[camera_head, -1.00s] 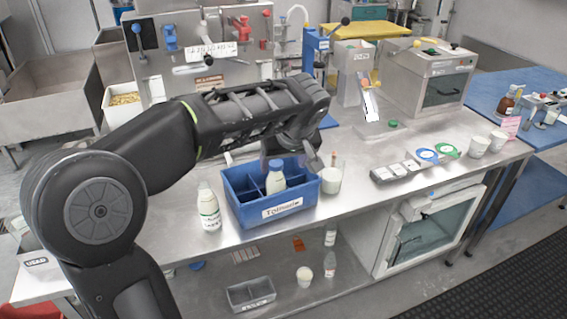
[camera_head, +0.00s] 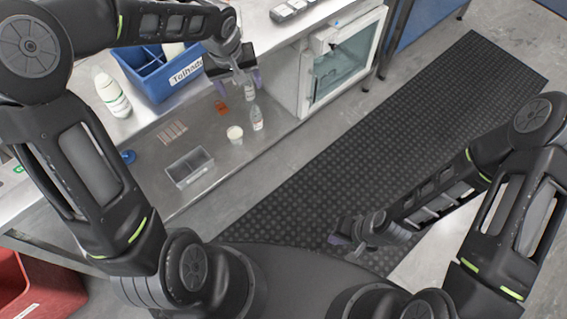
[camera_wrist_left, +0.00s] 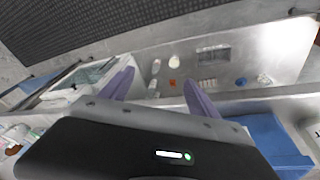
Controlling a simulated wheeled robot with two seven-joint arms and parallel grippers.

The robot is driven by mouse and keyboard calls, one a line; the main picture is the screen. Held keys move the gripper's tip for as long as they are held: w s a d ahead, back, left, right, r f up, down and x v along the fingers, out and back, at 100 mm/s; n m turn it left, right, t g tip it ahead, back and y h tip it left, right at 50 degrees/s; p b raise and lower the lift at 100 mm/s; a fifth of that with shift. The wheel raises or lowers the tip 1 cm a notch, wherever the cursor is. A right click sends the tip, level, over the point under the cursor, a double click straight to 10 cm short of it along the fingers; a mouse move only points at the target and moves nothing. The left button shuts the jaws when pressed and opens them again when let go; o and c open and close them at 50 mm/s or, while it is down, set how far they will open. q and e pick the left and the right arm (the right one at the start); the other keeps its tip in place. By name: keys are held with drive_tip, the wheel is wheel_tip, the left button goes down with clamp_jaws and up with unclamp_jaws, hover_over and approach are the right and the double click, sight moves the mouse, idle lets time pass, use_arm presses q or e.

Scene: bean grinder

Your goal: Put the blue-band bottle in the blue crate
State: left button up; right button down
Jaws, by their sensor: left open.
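The blue crate (camera_head: 160,88) stands on the steel counter, partly hidden behind my left arm. A pale bottle inside it is mostly covered. Two small bottles stand on the lower shelf, a rear one (camera_head: 249,92) and a front one (camera_head: 257,119); their band colours are too small to tell. My left gripper (camera_head: 237,83) is open and empty, above and beside the shelf bottles. In the left wrist view the bottles (camera_wrist_left: 155,68) show between its purple fingers. My right gripper (camera_head: 349,243) hangs over the dark mat.
The lower shelf also holds a white cup (camera_head: 235,133), a grey tray (camera_head: 190,168) and an orange piece (camera_head: 221,107). The counter's front edge overhangs the shelf. A glass-door cabinet (camera_head: 340,68) closes its right side. The floor mat (camera_head: 420,120) is clear.

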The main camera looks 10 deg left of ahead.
use_arm(q)
drive_tip(key=s+d+f+m+g+h, duration=0.1)
drive_tip(key=s+d+f+h, duration=0.1)
drive_tip(key=s+d+f, duration=0.35)
drive_tip(key=s+d+f+m+g+h, duration=0.1)
drive_tip(key=s+d+f, duration=0.1)
drive_tip(key=d+f, duration=0.55)
drive_tip(key=s+d+f+m+h, duration=0.1)
drive_tip(key=s+d+f, duration=0.3)
drive_tip(key=s+f, duration=1)
drive_tip(key=s, duration=0.2)
drive_tip(key=shift+s+m, duration=0.3)
drive_tip(key=shift+s, duration=0.05)
drive_tip(key=shift+d, duration=0.15)
